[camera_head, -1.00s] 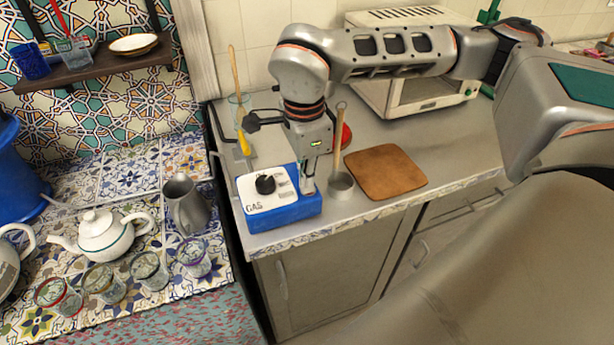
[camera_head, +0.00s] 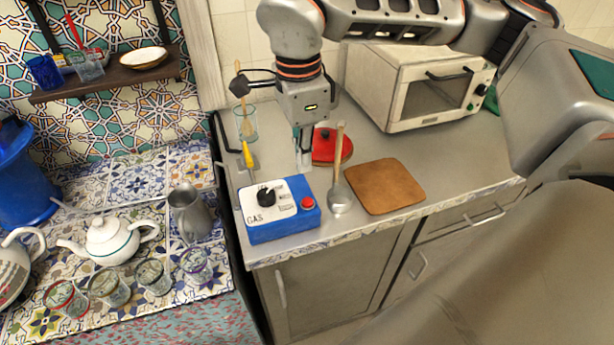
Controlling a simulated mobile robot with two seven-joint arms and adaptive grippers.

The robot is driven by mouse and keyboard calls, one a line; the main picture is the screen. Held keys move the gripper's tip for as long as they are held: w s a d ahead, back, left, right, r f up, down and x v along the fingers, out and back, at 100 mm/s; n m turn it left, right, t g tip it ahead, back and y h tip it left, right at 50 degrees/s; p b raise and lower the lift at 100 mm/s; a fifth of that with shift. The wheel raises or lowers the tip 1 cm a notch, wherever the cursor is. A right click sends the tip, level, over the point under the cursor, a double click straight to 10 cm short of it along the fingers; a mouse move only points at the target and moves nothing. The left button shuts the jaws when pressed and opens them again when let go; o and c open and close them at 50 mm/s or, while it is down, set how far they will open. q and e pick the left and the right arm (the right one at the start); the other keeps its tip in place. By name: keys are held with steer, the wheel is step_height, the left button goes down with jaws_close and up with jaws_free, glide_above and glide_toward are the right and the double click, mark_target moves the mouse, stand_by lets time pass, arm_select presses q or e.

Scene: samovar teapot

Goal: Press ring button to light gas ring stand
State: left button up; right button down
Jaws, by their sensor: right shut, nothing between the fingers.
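The blue box marked GAS (camera_head: 282,232) sits on the grey counter near its front left corner. My right gripper (camera_head: 304,163) is shut and empty, pointing down. It is above and behind the box, apart from the button, which shows uncovered. My left gripper is not in view. I cannot make out a gas ring stand.
A ladle (camera_head: 340,190) stands right of the box, beside a brown board (camera_head: 385,186). A red round lid or pan (camera_head: 328,146) lies behind. A glass (camera_head: 245,122) and a toaster oven (camera_head: 420,88) stand farther back. A white teapot (camera_head: 108,240) and a metal jug (camera_head: 188,212) stand on the tiled surface.

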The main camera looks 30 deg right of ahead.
step_height(320, 180, up, 3)
steer(key=shift+r, duration=0.2)
steer(key=shift+s, duration=0.15)
stand_by(0.5)
